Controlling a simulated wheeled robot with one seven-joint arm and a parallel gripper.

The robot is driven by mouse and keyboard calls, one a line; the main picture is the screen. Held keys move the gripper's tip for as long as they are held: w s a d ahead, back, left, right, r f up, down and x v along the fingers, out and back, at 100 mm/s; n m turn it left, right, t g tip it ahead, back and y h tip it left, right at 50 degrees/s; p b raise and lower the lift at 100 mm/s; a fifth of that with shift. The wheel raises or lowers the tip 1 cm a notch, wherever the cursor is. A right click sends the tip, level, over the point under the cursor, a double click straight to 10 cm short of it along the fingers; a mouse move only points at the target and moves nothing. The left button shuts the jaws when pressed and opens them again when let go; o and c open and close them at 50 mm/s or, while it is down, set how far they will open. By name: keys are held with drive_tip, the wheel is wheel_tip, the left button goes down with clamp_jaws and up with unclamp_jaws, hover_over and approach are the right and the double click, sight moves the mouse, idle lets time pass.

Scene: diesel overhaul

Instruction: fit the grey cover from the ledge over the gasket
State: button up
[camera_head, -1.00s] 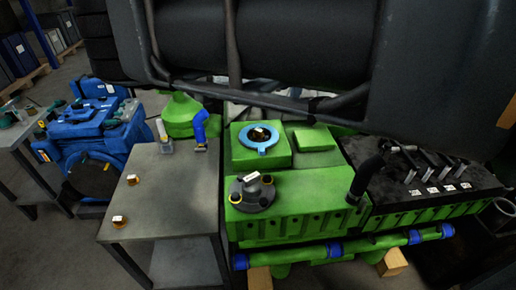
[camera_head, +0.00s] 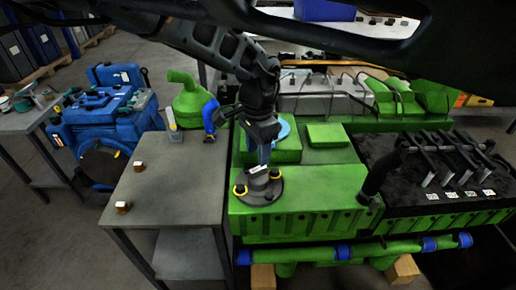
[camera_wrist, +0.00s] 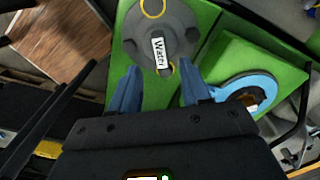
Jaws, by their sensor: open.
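The grey cover (camera_head: 258,188) sits on the green ledge of the engine, with a label on its raised middle and yellow rings at its ports. It also shows in the wrist view (camera_wrist: 177,32). The blue gasket (camera_head: 284,128) lies on the raised green block behind the cover, partly hidden by my arm. In the wrist view the gasket (camera_wrist: 231,88) is a blue ring around an opening, right of my fingers. My gripper (camera_wrist: 154,86) is open, its two blue fingers pointing at the cover's near edge. In the head view my gripper (camera_head: 264,153) is just above the cover.
A grey table (camera_head: 170,185) at left holds small brass parts, a blue elbow pipe (camera_head: 210,115) and a white-labelled piece. A black upright pipe (camera_head: 380,172) stands right of the ledge. A flat green block (camera_head: 327,135) lies right of the gasket.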

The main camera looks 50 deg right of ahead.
sight(258, 169)
wheel_tip(258, 169, down, 4)
drive_tip(key=b, duration=0.2)
drive_tip(key=shift+r+b, duration=0.25)
drive_tip(key=shift+b, duration=0.1)
drive_tip(key=shift+f, duration=1.25)
clamp_jaws()
drive_tip(key=shift+r+p, duration=0.25)
drive_tip(key=shift+p, duration=0.05)
drive_tip(key=shift+r+p, duration=0.75)
drive_tip(key=shift+p, duration=0.05)
drive_tip(key=shift+r, duration=0.2)
drive_tip(key=shift+r+p, duration=1.35)
drive_tip(key=shift+p, duration=0.45)
